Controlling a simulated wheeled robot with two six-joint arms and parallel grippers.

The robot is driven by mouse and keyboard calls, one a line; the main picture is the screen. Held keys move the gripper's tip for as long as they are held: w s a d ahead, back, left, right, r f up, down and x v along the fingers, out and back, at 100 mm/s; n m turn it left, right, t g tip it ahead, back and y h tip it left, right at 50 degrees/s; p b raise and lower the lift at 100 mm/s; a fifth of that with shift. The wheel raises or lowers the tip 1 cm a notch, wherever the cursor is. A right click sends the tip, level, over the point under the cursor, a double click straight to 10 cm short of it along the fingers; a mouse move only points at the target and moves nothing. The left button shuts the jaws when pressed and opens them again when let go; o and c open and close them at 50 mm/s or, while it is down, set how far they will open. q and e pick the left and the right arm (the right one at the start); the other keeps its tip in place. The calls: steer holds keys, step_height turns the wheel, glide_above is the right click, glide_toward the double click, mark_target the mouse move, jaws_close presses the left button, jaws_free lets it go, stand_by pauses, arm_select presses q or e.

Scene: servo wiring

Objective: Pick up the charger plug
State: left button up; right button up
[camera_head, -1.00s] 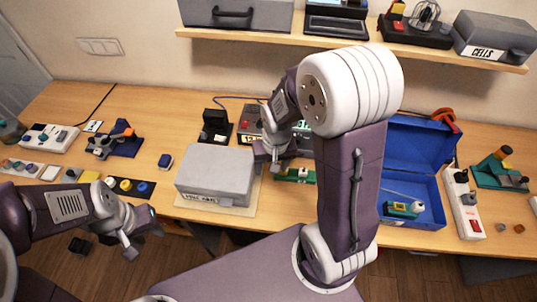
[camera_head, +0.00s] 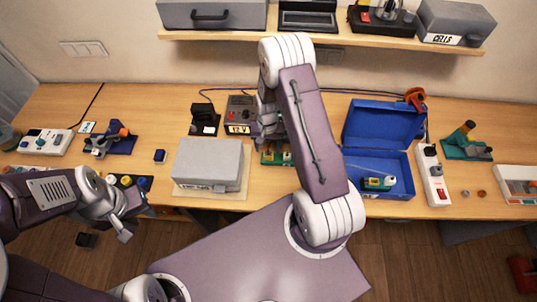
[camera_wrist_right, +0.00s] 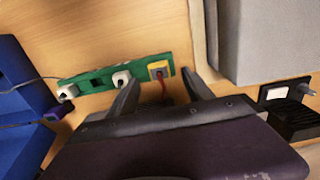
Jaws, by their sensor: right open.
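I cannot tell for sure which is the charger plug. My right gripper (camera_wrist_right: 162,92) is open and empty; its fingers point at the yellow end of the strip, one to each side. My left gripper (camera_head: 130,225) hangs near the table's front edge at left; its jaws are unclear.
A grey box (camera_head: 208,162) stands just left of the strip. An open blue toolbox (camera_head: 375,150) is to its right. A black stand (camera_head: 204,120) and a 12 V unit (camera_head: 240,113) are behind. A white power strip (camera_head: 431,172) lies further right.

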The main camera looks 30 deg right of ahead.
mark_target(268, 154)
steer(key=shift+w+f, duration=0.15)
steer(key=shift+f, duration=0.25)
steer(key=f+p, duration=0.1)
steer(key=f, duration=0.1)
steer(key=f+p, duration=0.1)
steer(key=shift+d+f, duration=0.2)
steer(key=shift+f, duration=0.65)
jaws_close()
